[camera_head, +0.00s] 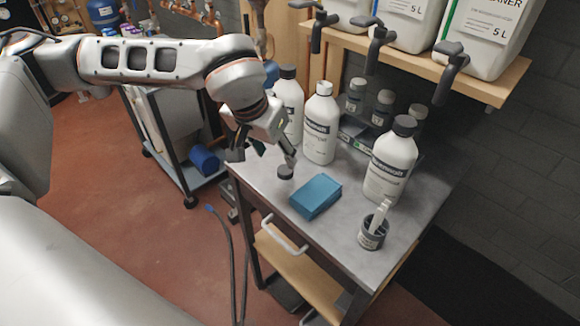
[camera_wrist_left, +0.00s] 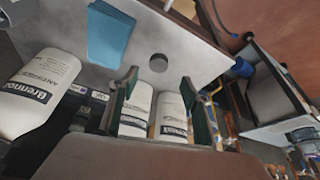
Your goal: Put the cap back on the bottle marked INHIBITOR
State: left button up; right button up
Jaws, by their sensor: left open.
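A small dark round cap (camera_head: 285,172) lies on the grey worktop, left of the blue cloth; it also shows in the left wrist view (camera_wrist_left: 158,63). The middle white bottle (camera_head: 320,128) stands upright behind it with a bare white top and no dark cap. No label legibly reads INHIBITOR, so I cannot confirm which bottle bears it. My left gripper (camera_head: 264,156) is open and empty, just left of and above the loose cap. In the left wrist view its fingers (camera_wrist_left: 158,80) are spread, with two bottles behind them. My right gripper is not in view.
White bottles with dark caps stand at left (camera_head: 289,105) and right (camera_head: 391,162). A folded blue cloth (camera_head: 315,196) and a dark cup holding a pale tool (camera_head: 373,235) are in front. Small jars (camera_head: 382,107) stand behind. A shelf (camera_head: 490,88) with taps and canisters overhangs the back.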

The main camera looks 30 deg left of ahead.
aim_at(285, 170)
pick_arm(q)
jog(key=shift+x, duration=1.2)
jog(key=shift+d+f, duration=0.1)
jog(key=x, duration=0.5)
jog(key=shift+w+f+b, duration=0.1)
jog(key=shift+w+b, duration=0.1)
jog(key=shift+b, duration=0.15)
jog(key=c, duration=0.8)
